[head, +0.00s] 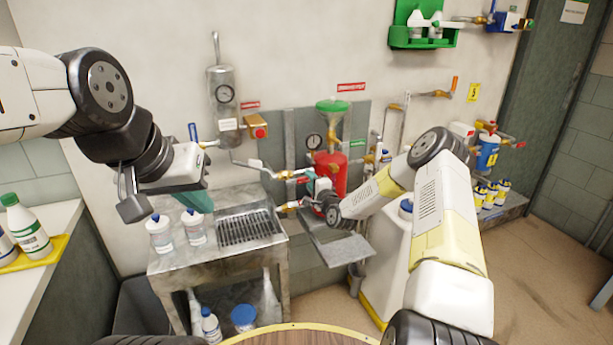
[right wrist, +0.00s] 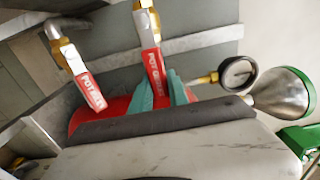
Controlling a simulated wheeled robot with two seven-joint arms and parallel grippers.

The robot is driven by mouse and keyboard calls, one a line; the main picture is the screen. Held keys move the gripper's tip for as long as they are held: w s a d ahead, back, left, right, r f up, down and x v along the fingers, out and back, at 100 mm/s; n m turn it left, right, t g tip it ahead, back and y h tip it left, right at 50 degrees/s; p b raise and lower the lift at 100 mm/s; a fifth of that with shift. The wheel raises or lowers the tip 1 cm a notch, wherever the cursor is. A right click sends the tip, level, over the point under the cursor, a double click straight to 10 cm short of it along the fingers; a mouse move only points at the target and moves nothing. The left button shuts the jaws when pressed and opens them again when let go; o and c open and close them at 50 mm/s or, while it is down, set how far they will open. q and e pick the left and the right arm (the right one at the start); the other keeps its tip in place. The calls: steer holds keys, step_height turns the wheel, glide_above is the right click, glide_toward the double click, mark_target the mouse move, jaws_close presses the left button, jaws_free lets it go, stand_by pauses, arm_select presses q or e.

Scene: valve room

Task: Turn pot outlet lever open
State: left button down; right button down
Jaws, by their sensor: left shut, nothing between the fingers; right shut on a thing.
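Two red levers on brass valves show in the right wrist view, each with white lettering starting "POT"; the rest is too blurred to read. One, the middle red lever (right wrist: 150,57), lies between the teal fingers of my right gripper (right wrist: 159,80), which is shut on it. The other, the left red lever (right wrist: 93,92), is apart from the fingers. In the head view my right gripper (head: 312,184) is in front of the red pot (head: 334,166), largely hidden by my wrist. My left gripper (head: 195,200) is shut and empty above the steel bench.
The steel bench (head: 185,257) carries a drain grate (head: 248,228) and white bottles (head: 160,236). A green funnel (head: 333,106) tops the red pot, with a round gauge (head: 314,141) beside it. A grey shelf (head: 345,250) lies below. Pipes and valves line the wall.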

steer(key=c, duration=1.3)
jaws_free()
steer(key=shift+o, duration=0.2)
steer(key=v, duration=0.8)
steer(key=shift+w, duration=0.1)
